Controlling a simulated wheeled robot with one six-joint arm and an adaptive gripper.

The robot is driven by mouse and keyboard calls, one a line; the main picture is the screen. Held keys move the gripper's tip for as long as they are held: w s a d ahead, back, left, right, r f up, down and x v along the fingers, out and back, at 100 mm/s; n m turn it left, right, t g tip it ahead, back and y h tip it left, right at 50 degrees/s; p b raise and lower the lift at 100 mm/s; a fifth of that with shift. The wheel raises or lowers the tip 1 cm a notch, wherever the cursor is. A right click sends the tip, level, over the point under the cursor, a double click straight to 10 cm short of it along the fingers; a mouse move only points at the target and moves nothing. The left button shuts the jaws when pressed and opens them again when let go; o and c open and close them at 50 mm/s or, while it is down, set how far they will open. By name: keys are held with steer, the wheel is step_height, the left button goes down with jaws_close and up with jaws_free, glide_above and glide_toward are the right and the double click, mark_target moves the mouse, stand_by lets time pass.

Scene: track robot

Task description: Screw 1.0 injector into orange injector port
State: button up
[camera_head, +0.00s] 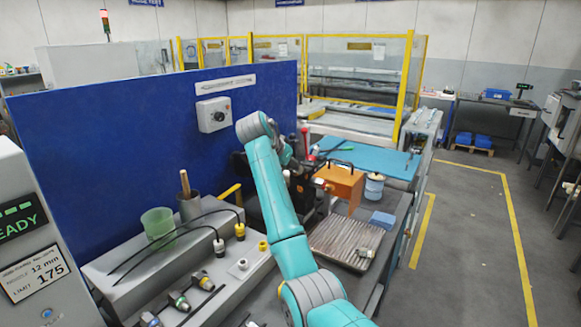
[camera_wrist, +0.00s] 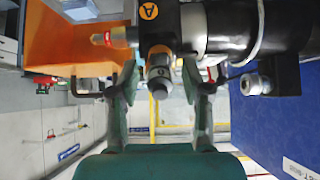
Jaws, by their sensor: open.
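My gripper (camera_wrist: 158,82) is open, its two green fingers on either side of a short grey metal cylindrical piece (camera_wrist: 160,68) in the wrist view. I cannot tell if they touch it. That piece sits against a black machine body by a round orange "A" mark (camera_wrist: 148,11); I cannot read a size on it. In the head view my arm reaches to the black machine (camera_head: 304,190), and my fingers are hidden. Several injector-like metal pieces, one (camera_head: 203,280) with a yellow part, lie on the grey bench. The orange port's opening is not clearly visible.
An orange box (camera_head: 340,187) projects from the machine; it also shows in the wrist view (camera_wrist: 60,35). A ribbed tray (camera_head: 335,238) lies below it with a small piece. A green cup (camera_head: 158,225) and black cables stand left. A blue panel (camera_head: 150,130) rises behind.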

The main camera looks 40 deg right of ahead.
stand_by(0.3)
steer(key=n, duration=0.5)
steer(key=shift+n, duration=0.4)
steer(key=n, duration=0.6)
jaws_close()
stand_by(0.4)
steer(key=m, duration=1.1)
steer(key=shift+m, duration=0.4)
